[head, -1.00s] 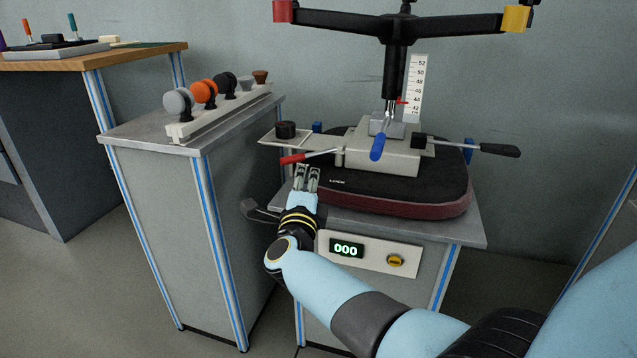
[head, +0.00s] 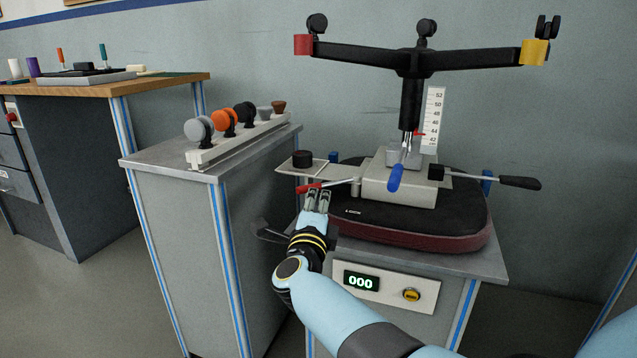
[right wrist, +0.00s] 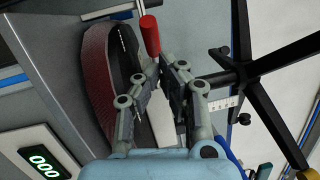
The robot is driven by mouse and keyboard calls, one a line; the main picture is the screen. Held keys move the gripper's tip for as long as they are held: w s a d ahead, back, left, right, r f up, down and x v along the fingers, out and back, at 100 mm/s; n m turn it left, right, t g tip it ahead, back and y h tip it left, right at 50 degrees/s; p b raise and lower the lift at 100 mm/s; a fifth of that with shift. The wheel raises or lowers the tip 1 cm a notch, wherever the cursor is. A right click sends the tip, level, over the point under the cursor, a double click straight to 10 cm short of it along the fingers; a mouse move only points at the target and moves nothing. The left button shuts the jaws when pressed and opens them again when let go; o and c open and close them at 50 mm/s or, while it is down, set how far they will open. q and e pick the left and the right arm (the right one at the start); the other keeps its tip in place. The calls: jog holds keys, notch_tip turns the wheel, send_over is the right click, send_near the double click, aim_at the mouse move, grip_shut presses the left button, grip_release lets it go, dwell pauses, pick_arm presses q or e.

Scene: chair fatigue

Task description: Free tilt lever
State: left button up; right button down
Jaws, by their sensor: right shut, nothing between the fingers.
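An upturned chair seat (head: 420,230) lies on a grey stand, with a light mechanism (head: 399,185) on top. A lever with a red grip (head: 308,188) sticks out left from the mechanism. A blue-handled lever (head: 396,178) points forward, and a black-handled lever (head: 520,182) points right. My right gripper (head: 317,192) is shut and empty, with its fingertips right at the red grip. In the right wrist view the red grip (right wrist: 149,35) lies just beyond the fingertips (right wrist: 160,65). Whether they touch it I cannot tell. My left gripper is out of view.
The star base (head: 410,62) with casters stands above the mechanism, beside a white scale (head: 432,120). The stand's panel has a display (head: 361,281) reading 000 and a yellow button (head: 411,295). A cabinet on the left carries a rack (head: 240,140) of casters.

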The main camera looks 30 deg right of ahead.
notch_tip(320, 180, up, 9)
jog(key=shift+f, duration=0.15)
dwell(0.5)
